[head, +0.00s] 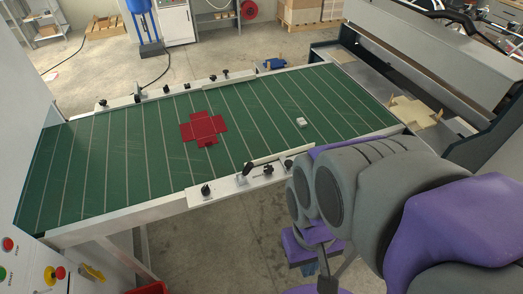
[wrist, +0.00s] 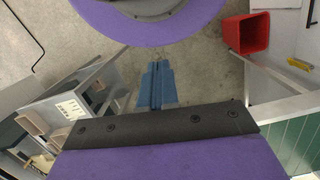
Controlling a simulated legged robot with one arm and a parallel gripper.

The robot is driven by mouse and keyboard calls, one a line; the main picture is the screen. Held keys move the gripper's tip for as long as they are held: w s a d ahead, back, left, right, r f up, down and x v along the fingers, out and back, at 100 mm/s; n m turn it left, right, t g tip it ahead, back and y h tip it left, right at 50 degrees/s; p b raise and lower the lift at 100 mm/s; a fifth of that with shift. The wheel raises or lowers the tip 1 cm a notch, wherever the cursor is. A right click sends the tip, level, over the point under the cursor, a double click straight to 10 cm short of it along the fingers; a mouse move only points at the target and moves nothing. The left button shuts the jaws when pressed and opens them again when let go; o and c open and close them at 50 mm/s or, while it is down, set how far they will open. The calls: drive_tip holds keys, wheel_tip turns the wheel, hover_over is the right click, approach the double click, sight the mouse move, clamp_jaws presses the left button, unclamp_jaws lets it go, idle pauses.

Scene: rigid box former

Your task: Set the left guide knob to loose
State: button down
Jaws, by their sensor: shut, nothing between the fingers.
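A green conveyor table (head: 90,160) with pale cross lines runs across the head view. The near guide rail (head: 226,188) carries several black knobs, among them a left one (head: 205,190), a lever-like one (head: 247,169) and a right one (head: 288,164). The far guide rail (head: 150,97) also carries several small black knobs (head: 167,89). Which one is the left guide knob, and its setting, I cannot tell. My gripper (wrist: 157,68) has blue fingers, shut and empty in the wrist view.
A red flat box blank (head: 205,127) and a small white block (head: 302,122) lie on the belt. A control panel with buttons (head: 60,272) stands at lower left. A red bin (wrist: 246,35) is on the floor.

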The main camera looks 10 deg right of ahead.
drive_tip(key=c, duration=1.8)
unclamp_jaws()
drive_tip(key=shift+o, duration=0.7)
drive_tip(key=shift+w, duration=0.2)
drive_tip(key=o, duration=0.6)
drive_tip(key=w+r+m+b, duration=0.1)
drive_tip(key=w+r, duration=0.1)
drive_tip(key=w, duration=0.8)
drive_tip(key=shift+a, duration=0.35)
drive_tip(key=o, duration=0.4)
drive_tip(key=w+m+t+b, duration=0.1)
drive_tip(key=w+m, duration=0.1)
drive_tip(key=w, duration=1.1)
drive_tip(key=shift+b, duration=0.3)
drive_tip(key=m+b, duration=0.2)
drive_tip(key=m, duration=0.4)
hover_over(269, 168)
wheel_tip(269, 168, down, 6)
drive_tip(key=shift+t, duration=0.4)
wheel_tip(269, 168, down, 17)
drive_tip(key=b, duration=0.3)
drive_tip(key=shift+a+f+b, duration=0.1)
drive_tip(key=shift+b, duration=0.2)
drive_tip(key=c, duration=1.1)
